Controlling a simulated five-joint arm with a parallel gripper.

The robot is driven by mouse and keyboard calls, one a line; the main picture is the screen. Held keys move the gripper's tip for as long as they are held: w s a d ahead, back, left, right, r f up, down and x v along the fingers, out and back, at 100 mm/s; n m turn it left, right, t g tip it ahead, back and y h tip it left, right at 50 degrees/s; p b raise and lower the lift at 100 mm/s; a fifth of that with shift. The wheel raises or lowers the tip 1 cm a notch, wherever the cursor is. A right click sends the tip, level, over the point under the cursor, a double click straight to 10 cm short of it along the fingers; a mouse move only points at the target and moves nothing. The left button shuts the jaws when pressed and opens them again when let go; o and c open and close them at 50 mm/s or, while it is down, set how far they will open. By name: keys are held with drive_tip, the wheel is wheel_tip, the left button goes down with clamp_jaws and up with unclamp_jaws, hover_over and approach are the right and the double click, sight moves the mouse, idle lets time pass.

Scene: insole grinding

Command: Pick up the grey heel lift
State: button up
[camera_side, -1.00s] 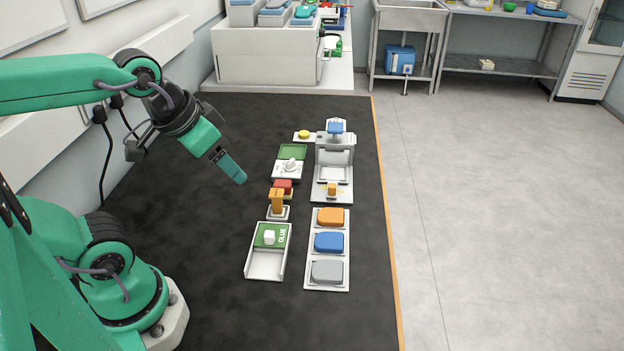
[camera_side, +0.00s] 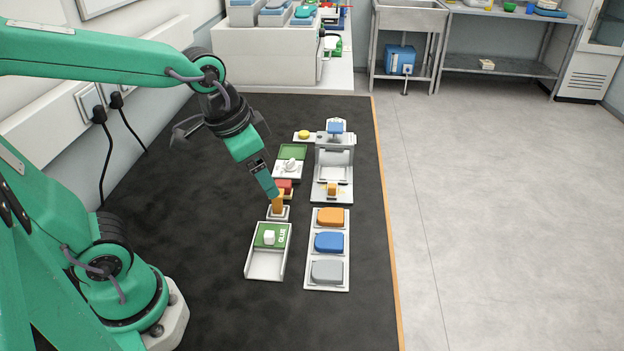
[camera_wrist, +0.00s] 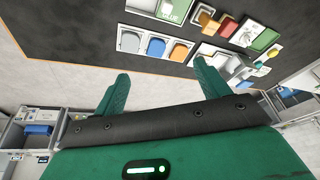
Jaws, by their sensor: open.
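The grey heel lift (camera_side: 327,271) lies in the front slot of a white tray (camera_side: 312,284), nearest the camera. It also shows in the wrist view (camera_wrist: 131,42), at the left end of the tray. A blue lift (camera_side: 329,242) and an orange lift (camera_side: 330,216) lie behind it in the same tray. My gripper (camera_side: 273,192) is above the table, beside the orange block, left of and behind the grey lift. In the wrist view its two fingers (camera_wrist: 162,88) are spread apart with nothing between them.
A white tray with a green GLUE pad and white knob (camera_side: 269,238) stands left of the lifts. Beyond are an orange upright block (camera_side: 278,203), a red block (camera_side: 284,187) and a grey-white machine (camera_side: 334,165). The dark mat is clear at front left.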

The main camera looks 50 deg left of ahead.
drive_tip(key=w+d+f+m+g, duration=0.2)
drive_tip(key=w+d+f+m, duration=0.2)
drive_tip(key=w+d+f, duration=0.25)
drive_tip(key=m+g, duration=0.2)
hover_over(328, 269)
wheel_tip(328, 269, down, 7)
drive_tip(key=shift+f, duration=1.5)
drive_tip(key=shift+f, duration=0.15)
drive_tip(key=shift+f, duration=2.45)
drive_tip(key=c, duration=1)
